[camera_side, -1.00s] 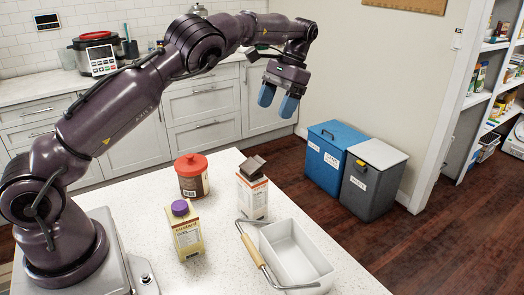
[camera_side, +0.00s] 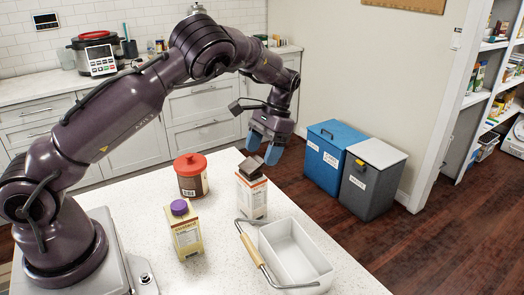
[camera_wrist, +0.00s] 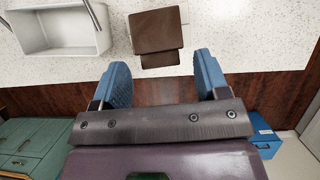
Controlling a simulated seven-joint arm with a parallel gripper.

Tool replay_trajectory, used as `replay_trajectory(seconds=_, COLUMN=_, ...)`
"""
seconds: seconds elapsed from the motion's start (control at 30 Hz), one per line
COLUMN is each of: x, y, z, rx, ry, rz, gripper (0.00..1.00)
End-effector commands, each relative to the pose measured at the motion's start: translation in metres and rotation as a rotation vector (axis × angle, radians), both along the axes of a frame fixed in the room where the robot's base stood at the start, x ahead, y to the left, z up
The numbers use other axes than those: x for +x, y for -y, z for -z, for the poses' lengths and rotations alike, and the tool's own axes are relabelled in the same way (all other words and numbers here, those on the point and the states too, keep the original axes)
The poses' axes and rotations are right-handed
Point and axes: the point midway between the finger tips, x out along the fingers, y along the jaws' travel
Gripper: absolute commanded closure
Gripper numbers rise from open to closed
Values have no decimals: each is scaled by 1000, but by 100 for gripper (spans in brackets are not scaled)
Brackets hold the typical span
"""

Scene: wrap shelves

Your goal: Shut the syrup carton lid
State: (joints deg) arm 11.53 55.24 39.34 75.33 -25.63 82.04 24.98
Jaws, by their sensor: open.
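A white and orange carton (camera_side: 251,197) stands upright on the counter, with a dark brown hinged lid (camera_side: 252,165) that sits raised and tilted. I take it to be the syrup carton; its label is too small to read. In the wrist view the brown lid (camera_wrist: 157,28) shows from above, with a smaller brown flap beside it toward my gripper. My gripper (camera_side: 264,147) is open and empty, just above and behind the lid in the side view. In the wrist view its blue fingers (camera_wrist: 161,62) are spread, with the lid beyond and between their tips.
A white tray (camera_side: 322,268) with a wooden-grip handle (camera_side: 250,250) lies right of the carton. A yellow carton with a purple cap (camera_side: 180,207) and a red-lidded jar (camera_side: 191,164) stand to its left. Blue and grey bins (camera_side: 369,185) stand on the floor.

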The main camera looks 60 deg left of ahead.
Motion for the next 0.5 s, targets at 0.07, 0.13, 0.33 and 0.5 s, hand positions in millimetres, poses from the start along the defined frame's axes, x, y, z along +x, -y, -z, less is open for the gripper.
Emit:
replay_trajectory(seconds=0.07, x=-1, y=0, z=3, rx=1, ry=-1, rz=0, gripper=32)
replay_trajectory(seconds=0.13, x=-2, y=0, z=4, rx=1, ry=0, rz=1, gripper=32)
replay_trajectory(seconds=0.33, x=-2, y=0, z=4, rx=0, ry=0, rz=1, gripper=32)
replay_trajectory(seconds=0.5, x=-2, y=0, z=4, rx=0, ry=0, rz=0, gripper=71)
